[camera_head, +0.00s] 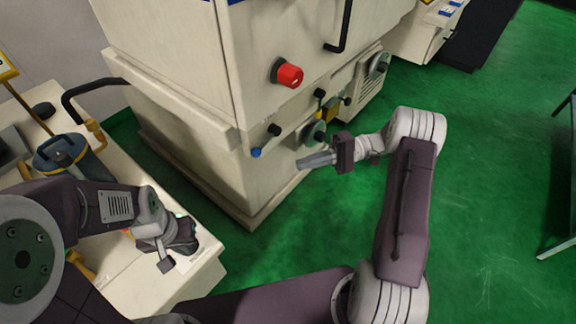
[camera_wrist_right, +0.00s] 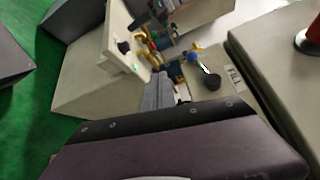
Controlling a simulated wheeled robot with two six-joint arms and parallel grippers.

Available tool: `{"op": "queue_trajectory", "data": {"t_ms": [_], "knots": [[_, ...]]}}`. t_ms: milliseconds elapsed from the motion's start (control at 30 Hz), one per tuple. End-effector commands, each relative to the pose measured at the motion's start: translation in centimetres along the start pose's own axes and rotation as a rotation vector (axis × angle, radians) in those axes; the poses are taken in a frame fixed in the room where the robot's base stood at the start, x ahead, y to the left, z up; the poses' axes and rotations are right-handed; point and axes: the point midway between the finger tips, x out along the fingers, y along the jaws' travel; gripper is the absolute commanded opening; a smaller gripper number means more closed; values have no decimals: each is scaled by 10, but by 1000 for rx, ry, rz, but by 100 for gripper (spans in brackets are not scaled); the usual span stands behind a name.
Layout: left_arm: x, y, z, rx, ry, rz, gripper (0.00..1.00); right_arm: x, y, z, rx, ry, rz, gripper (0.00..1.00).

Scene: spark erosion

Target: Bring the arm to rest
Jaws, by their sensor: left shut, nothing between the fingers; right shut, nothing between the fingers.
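My right gripper (camera_head: 318,160) is in front of the beige machine's lower right side in the head view, pointing left. Its fingers are together and empty, and they also show in the right wrist view (camera_wrist_right: 158,92). My left gripper (camera_head: 166,264) is at the left, over the edge of the beige bench (camera_head: 130,283). It points down and is seen partly from behind; nothing shows in it.
A blue-grey canister (camera_head: 70,155) stands on the bench. Green floor (camera_head: 490,180) at right is mostly clear.

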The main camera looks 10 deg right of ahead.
Motion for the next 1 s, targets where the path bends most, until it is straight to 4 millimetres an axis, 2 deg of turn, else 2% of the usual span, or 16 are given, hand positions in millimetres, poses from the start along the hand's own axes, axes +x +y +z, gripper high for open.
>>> {"op": "queue_trajectory", "data": {"t_ms": [100,200,733,767,867,933,1000], "knots": [[0,0,0,0,0,0,0,-13,2,-1,-1,2,-1,0],[0,0,0,0,0,0,0,-17,2,-1,0,1,0,0],[0,0,0,0,0,0,0,-14,2,0,-1,-8,2,0],[0,0,0,0,0,0,0,-10,0,-1,-6,-21,8,0],[0,0,0,0,0,0,0,16,-34,3,-92,-87,73,0],[0,0,0,0,0,0,0,48,-62,27,-137,-177,135,0],[0,0,0,0,0,0,0,80,-66,60,-148,-259,266,0]]}}
